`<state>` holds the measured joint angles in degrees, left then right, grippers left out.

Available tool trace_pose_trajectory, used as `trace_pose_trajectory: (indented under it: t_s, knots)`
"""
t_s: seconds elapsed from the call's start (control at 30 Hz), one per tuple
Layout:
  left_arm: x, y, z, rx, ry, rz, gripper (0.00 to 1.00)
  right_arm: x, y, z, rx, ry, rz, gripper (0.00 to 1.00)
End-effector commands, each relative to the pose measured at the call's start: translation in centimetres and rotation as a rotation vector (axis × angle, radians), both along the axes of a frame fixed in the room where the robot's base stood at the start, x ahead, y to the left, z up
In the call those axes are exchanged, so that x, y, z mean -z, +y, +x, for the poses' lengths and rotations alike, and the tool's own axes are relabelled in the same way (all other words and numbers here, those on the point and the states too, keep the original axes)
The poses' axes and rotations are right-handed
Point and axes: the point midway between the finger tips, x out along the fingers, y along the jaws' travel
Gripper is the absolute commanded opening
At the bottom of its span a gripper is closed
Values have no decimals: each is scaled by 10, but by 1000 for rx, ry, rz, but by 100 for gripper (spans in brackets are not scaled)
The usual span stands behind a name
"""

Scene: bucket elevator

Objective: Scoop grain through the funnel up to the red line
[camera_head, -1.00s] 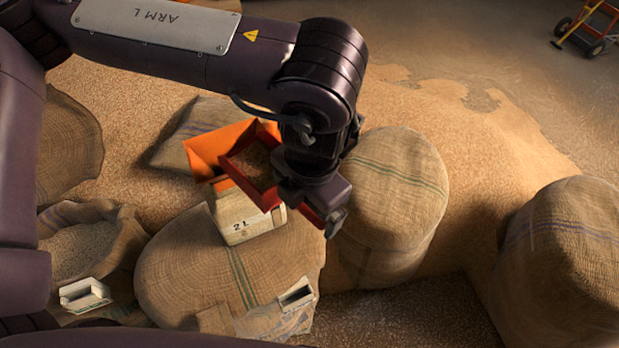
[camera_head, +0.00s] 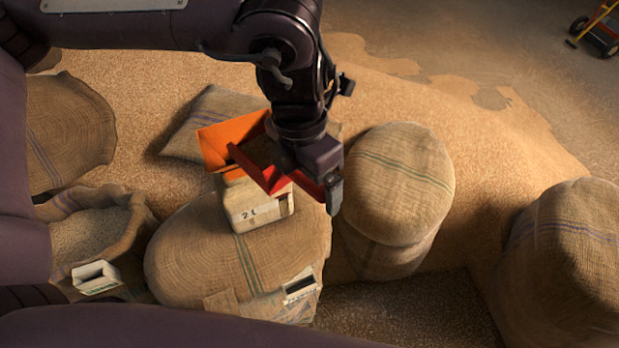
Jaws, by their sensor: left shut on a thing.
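My left gripper (camera_head: 328,186) is shut on a red scoop (camera_head: 258,170). The scoop hangs at the right side of the orange funnel (camera_head: 231,140) and overlaps it in this view; I cannot tell whether they touch. The scoop looks tilted, and its inside is dark and mostly hidden by the gripper. The funnel sits over a cream box marked 2L (camera_head: 256,212), which stands on a burlap sack (camera_head: 195,255). A dark reddish strip shows at the box's right end, but I cannot make out the red line or the fill level. My right gripper is out of view.
An open sack of grain (camera_head: 90,235) stands at the left. Full sacks stand at centre right (camera_head: 400,190) and far right (camera_head: 570,250). Loose grain covers the floor behind.

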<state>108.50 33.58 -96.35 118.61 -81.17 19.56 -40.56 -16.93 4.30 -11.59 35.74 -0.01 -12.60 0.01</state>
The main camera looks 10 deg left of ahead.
Motion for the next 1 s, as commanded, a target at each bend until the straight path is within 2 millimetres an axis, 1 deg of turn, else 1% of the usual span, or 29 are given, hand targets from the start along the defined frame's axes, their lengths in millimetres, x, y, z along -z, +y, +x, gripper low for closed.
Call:
trace_pose_trajectory:
  t_s: [0.03,0.4,1.0]
  knots:
    - [-4,1,1,-4,6,-9,61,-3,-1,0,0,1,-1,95]
    - [-17,7,6,-3,54,-75,61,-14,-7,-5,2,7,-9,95]
    - [-36,18,14,-3,127,-172,61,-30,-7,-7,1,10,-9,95]
